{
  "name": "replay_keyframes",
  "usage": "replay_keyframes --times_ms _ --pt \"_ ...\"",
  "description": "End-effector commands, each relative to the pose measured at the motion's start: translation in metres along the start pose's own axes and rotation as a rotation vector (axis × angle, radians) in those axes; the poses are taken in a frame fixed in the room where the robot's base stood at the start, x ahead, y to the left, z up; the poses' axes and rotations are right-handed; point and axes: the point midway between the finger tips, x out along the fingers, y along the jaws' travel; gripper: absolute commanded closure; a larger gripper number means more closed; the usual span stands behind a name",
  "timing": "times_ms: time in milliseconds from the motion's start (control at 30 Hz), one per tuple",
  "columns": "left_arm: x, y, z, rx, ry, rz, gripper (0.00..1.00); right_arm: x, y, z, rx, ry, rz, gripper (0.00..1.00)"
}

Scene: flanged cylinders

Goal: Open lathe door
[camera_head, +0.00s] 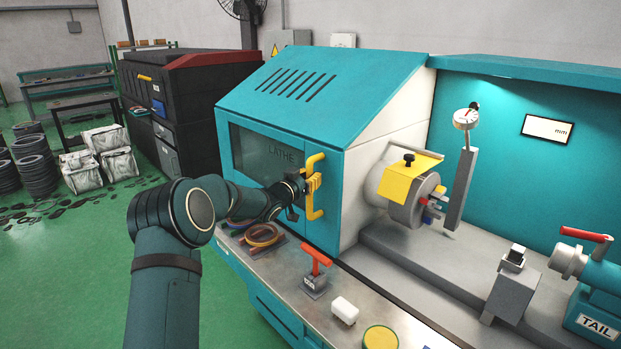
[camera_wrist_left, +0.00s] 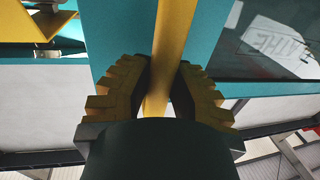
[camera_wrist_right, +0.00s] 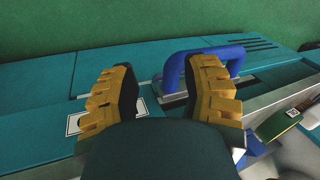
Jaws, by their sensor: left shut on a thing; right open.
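The lathe door (camera_head: 267,155) is a teal panel with a dark window lettered LATHE. It sits over the left housing, and the chuck (camera_head: 408,205) and bed to its right are uncovered. The door has a yellow upright handle (camera_head: 316,213) near its right edge. My left gripper (camera_head: 302,188) is shut around this handle's bar. In the left wrist view the handle (camera_wrist_left: 172,45) passes between the two yellow-padded fingers (camera_wrist_left: 163,70). My right gripper (camera_wrist_right: 163,72) is open and empty in the right wrist view; it does not show in the head view.
A front ledge holds a red-handled tool (camera_head: 316,260), coiled rings (camera_head: 262,235), a white block (camera_head: 344,310) and a yellow round piece (camera_head: 380,338). The tailstock (camera_head: 598,275) stands at right. A blue handle (camera_wrist_right: 178,68) lies beyond my right fingers.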

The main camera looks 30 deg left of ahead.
Motion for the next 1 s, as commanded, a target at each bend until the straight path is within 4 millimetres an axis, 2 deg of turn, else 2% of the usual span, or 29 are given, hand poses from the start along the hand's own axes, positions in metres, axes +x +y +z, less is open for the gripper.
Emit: replay_keyframes --times_ms 33,67,100,133,167,567,767,1000 --pt "-0.002 -0.003 0.004 0.000 -0.009 -0.005 1.00 0.000 0.000 0.000 0.000 0.000 0.000 0.53" --pt "-0.002 -0.003 0.004 0.000 -0.009 -0.005 0.77 0.000 0.000 0.000 0.000 0.000 0.000 0.53" --pt "-0.002 -0.003 0.004 0.000 -0.009 -0.005 0.63 0.000 0.000 0.000 0.000 0.000 0.000 0.53" --pt "-0.002 -0.003 0.004 0.000 -0.009 -0.005 0.52 0.000 0.000 0.000 0.000 0.000 0.000 0.53" --pt "-0.002 -0.002 0.004 0.000 -0.008 -0.004 0.48 0.000 0.000 0.000 0.000 0.000 0.000 0.53" --pt "-0.005 -0.001 0.001 0.000 -0.003 -0.001 0.48 0.000 0.000 0.000 0.000 0.000 0.000 0.53" --pt "-0.032 -0.001 0.000 -0.001 -0.003 -0.003 0.48 0.000 0.000 0.000 0.000 0.000 0.000 0.53" --pt "-0.081 -0.002 0.001 0.000 -0.005 -0.004 0.48 0.000 0.000 0.000 0.000 0.000 0.000 0.53"
